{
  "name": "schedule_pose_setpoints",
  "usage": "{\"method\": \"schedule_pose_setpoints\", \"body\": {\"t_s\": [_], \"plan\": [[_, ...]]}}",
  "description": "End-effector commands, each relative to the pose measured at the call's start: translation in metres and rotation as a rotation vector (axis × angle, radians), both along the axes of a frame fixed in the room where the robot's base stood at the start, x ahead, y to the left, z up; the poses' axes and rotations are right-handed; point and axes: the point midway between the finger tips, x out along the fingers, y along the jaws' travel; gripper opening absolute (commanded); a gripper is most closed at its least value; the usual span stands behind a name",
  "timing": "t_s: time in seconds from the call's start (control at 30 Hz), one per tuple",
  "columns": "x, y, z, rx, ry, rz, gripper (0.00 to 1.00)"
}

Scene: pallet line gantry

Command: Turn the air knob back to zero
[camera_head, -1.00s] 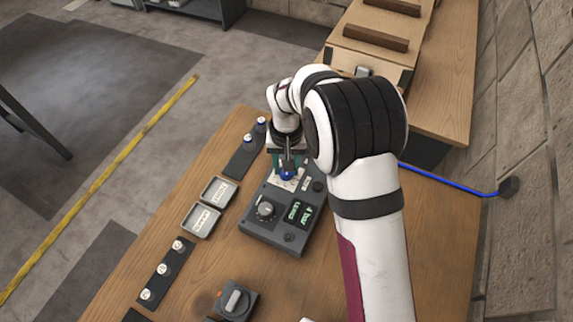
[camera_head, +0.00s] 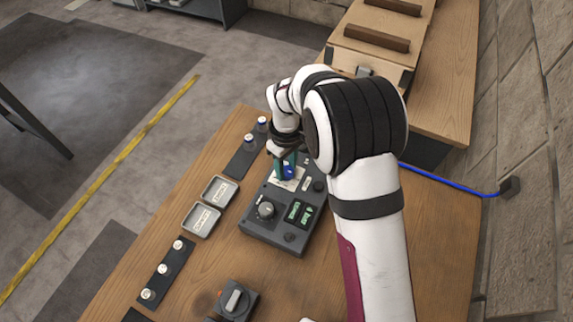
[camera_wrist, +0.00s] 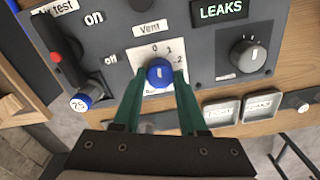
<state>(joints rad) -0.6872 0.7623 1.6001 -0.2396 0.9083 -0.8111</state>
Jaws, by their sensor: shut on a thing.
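The blue air knob (camera_wrist: 159,70) sits on a white scale plate (camera_wrist: 154,52) marked 0, 1 and 2, on the grey control box (camera_wrist: 120,38). My gripper (camera_wrist: 160,77) is shut on the knob, with one green finger on each side. Which way the knob points is too small to tell. In the head view, the knob (camera_head: 288,172) shows at the back of the box (camera_head: 262,235), partly hidden by my gripper (camera_head: 286,167).
The box also has a dark knob (camera_wrist: 247,56) and a display (camera_wrist: 221,10) reading LEAKS. Two labelled trays (camera_head: 219,191) (camera_head: 201,220) and racks of small capped bottles lie left of it. Another switch box (camera_head: 236,299) stands in front. A wooden crate (camera_head: 370,62) is behind.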

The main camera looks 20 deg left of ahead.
Motion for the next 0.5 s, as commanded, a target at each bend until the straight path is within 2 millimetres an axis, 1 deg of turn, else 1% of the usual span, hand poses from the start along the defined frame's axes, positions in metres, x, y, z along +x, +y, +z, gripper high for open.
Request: {"method": "schedule_pose_setpoints", "body": {"t_s": [0.2, 0.5], "plan": [[0.0002, 0.0002, 0.0011, 0.001, -0.001, 0.085, 0.00], [0.0002, 0.0002, 0.0011, 0.001, -0.001, 0.130, 0.00]]}}
